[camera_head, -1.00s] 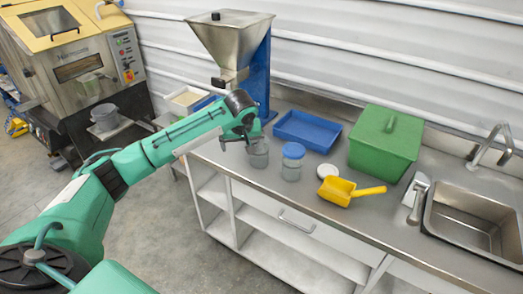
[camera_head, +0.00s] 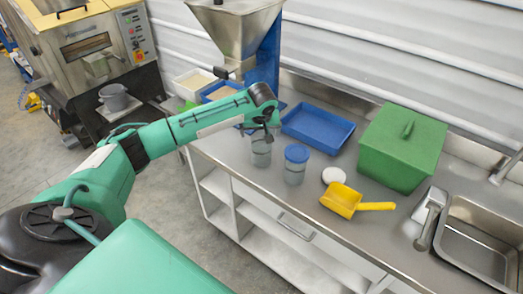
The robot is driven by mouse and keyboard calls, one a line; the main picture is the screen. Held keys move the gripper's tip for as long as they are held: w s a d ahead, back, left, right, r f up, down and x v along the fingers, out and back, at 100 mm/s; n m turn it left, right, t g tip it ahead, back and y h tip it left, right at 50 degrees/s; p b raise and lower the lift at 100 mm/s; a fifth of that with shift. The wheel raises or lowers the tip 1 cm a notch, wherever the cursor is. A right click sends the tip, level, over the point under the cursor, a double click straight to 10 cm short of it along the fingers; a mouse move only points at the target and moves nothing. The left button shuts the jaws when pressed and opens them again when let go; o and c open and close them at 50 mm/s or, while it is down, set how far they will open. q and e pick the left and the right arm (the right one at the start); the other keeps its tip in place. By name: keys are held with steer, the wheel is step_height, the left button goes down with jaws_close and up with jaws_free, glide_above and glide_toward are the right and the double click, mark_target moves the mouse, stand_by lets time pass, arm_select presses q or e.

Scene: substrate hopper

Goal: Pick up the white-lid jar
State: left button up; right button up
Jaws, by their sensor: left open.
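A clear grey jar (camera_head: 261,156) stands on the metal counter, its top partly hidden by my left gripper. I cannot see a white lid on it. A second clear jar (camera_head: 294,172) with a blue lid stands just right of it. A flat round white lid (camera_head: 333,175) lies on the counter further right. My left gripper (camera_head: 262,137) is open and points down at the top of the grey jar; I cannot tell whether its fingers touch it. My right gripper is out of view.
A yellow scoop (camera_head: 343,201), a blue tray (camera_head: 318,128), a green lidded box (camera_head: 402,147) and a sink (camera_head: 480,245) are to the right. The hopper (camera_head: 238,30) on its blue stand rises behind the jars. Pale bins (camera_head: 193,82) stand left of it.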

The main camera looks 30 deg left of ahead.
mark_target(261, 141)
arm_select(q)
steer(key=x, duration=0.2)
steer(key=p+x, duration=0.1)
steer(key=x, duration=0.1)
steer(key=p+x, duration=0.1)
steer(key=x, duration=0.1)
steer(key=shift+w+d+f, duration=0.2)
steer(key=shift+w+f, duration=0.1)
steer(key=shift+w+a+f, duration=0.1)
steer(key=shift+w+f, duration=0.1)
steer(key=shift+f, duration=0.3)
steer(key=shift+s, duration=0.1)
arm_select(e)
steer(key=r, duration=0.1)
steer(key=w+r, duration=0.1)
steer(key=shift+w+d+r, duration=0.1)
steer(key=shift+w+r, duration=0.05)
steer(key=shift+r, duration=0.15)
arm_select(q)
steer(key=shift+c, duration=1)
steer(key=c, duration=1.2)
steer(key=shift+r, duration=0.1)
